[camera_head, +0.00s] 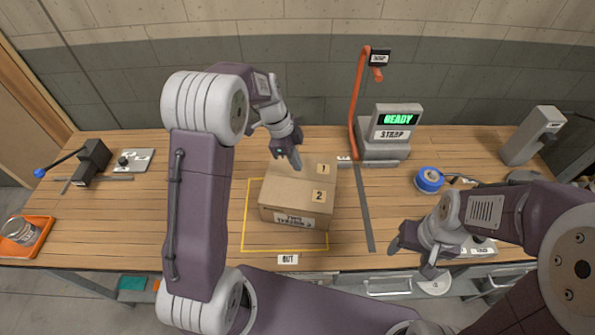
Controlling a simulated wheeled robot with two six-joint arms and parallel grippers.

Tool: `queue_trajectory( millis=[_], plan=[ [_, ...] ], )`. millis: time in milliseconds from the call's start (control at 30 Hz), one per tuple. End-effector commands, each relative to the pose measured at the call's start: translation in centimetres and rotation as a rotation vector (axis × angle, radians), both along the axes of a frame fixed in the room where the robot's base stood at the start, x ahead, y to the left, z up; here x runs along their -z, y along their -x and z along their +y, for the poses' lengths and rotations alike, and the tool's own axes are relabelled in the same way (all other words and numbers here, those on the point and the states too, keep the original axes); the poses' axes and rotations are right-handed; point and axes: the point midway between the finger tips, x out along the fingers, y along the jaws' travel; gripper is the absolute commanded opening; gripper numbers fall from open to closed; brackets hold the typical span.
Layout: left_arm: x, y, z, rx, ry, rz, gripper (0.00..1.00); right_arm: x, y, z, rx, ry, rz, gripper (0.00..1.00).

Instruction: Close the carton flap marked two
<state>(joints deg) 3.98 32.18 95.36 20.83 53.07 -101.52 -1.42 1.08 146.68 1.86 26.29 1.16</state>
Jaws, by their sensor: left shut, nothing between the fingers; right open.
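My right gripper (408,262) is open and empty, to the right of the carton near the table's front edge.
A machine with a green READY screen (397,119) and a red arm stands behind right. A blue tape roll (429,179) lies right of the carton. An orange tray (40,229) with a jar sits at the left edge.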

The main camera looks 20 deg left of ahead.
Motion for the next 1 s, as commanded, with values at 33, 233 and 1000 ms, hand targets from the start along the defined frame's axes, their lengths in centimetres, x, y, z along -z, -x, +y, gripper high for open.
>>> queue_trajectory(
  millis=[33, 233, 1000],
  plan=[
    [0.9, 0.1, -0.3, 0.000, 0.000, 0.005, 0.00, -0.3, 0.0, 0.0, 0.000, 0.000, 0.000, 0.63],
    [4.0, -0.1, -0.4, 0.000, -0.001, 0.003, 0.00, -1.0, 0.0, 0.0, 0.000, 0.000, 0.000, 0.63],
    [7.3, -0.5, -0.3, 0.000, -0.002, -0.001, 0.00, 1.6, 0.0, 0.0, 0.000, 0.000, 0.000, 0.63]
  ],
)
